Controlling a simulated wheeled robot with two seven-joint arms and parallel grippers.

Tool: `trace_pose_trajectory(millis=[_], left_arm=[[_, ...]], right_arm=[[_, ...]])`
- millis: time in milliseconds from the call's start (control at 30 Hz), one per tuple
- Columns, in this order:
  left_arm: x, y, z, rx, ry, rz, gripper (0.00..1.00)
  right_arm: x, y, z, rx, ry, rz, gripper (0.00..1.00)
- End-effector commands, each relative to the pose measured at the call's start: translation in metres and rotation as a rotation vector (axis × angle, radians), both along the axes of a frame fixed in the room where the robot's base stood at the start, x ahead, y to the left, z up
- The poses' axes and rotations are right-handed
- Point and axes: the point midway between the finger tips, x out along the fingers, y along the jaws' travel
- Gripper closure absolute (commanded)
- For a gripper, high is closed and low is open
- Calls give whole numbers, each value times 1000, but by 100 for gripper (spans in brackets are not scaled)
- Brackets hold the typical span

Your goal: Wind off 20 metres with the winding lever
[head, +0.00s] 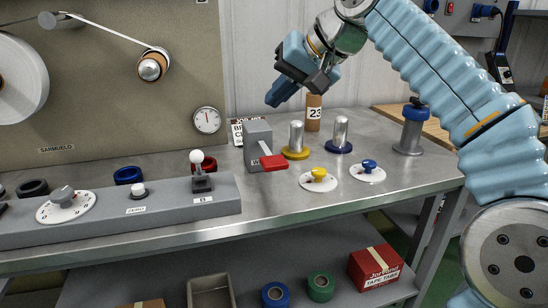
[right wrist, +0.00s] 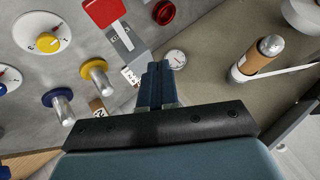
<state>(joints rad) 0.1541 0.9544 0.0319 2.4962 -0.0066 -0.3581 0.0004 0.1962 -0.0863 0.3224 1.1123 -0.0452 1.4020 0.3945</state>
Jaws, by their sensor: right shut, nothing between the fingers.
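A grey box (head: 258,133) with a partly readable label starting with W carries a flat red lever (head: 273,162). The red lever points to the front and right; it also shows in the right wrist view (right wrist: 104,12). A second lever with a white ball knob (head: 196,157) stands upright on the long grey console. A round white dial gauge (head: 207,120) hangs on the back panel; its figures are too small to read. My right gripper (head: 275,99) is shut and empty, in the air above and behind the grey box, apart from both levers. My left gripper is not in view.
The console (head: 120,216) also bears a numbered rotary dial (head: 66,205) and a white button (head: 137,190). Yellow (head: 319,175) and blue (head: 369,165) knobs sit right of the red lever. Metal posts (head: 296,138) stand behind them. A tape runs to a roller (head: 151,67) on the panel.

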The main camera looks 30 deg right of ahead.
Motion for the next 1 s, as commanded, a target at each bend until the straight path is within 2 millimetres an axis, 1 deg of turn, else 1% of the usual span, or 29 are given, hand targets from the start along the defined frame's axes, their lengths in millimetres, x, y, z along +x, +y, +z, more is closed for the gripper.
trace_pose_trajectory(millis=[167, 267, 400, 433, 467, 500, 600, 800, 1000], left_arm=[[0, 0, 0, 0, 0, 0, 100], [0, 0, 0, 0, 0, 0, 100], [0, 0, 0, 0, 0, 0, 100], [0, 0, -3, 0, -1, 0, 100], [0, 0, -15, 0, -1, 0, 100], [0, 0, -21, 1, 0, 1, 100], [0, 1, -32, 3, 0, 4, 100], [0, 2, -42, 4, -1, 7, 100], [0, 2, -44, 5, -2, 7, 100]], right_arm=[[0, 0, -8, -2, 2, -2, 100], [-1, 0, -19, -1, 3, -2, 100], [-1, 0, -40, -1, 4, -3, 100], [-1, 0, -46, 0, 3, -3, 100], [-1, 0, -56, 0, 1, -3, 100], [-1, 0, -62, 0, 1, -3, 100], [-1, 0, -73, 0, 1, -3, 100], [-1, 0, -86, 0, 0, -2, 100], [-1, 0, -89, 0, 1, -3, 100]])
